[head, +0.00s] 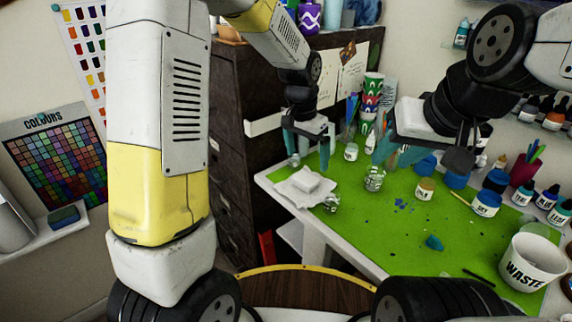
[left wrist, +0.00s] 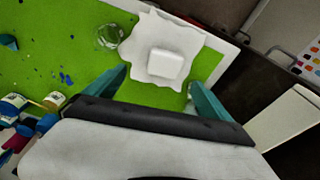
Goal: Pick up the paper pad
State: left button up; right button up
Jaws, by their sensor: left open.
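The paper pad (head: 306,180) looks like a small white block with rounded edges. It lies on a crumpled white sheet (head: 291,190) at the left end of the green table top. In the left wrist view the pad (left wrist: 165,64) shows whole, with the sheet (left wrist: 150,30) around it. My left gripper (head: 308,152) is open and empty above the pad. In the left wrist view its teal fingertips (left wrist: 157,82) are spread wider than the pad, which lies just beyond them, untouched. My right gripper (head: 397,155) appears open, with its fingers apart, above the middle of the table.
A clear glass (head: 331,203) stands close beside the sheet, and another glass jar (head: 374,178) is further right. Several paint jars and a white WASTE tub (head: 534,261) fill the right side. A dark drawer cabinet (head: 235,130) stands behind. The green front area is mostly clear.

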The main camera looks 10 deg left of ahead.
aim_at(306, 177)
pick_arm(q)
jog(key=shift+w+a+f, duration=0.1)
jog(key=shift+w+f, duration=0.3)
jog(key=shift+f, duration=0.45)
jog(key=f, duration=0.2)
jog(key=w+f, duration=0.1)
jog(key=f, duration=0.4)
jog(key=shift+w, duration=0.15)
jog(key=shift+c, duration=0.2)
jog(key=c, duration=1.4)
jog(key=shift+r, duration=5.05)
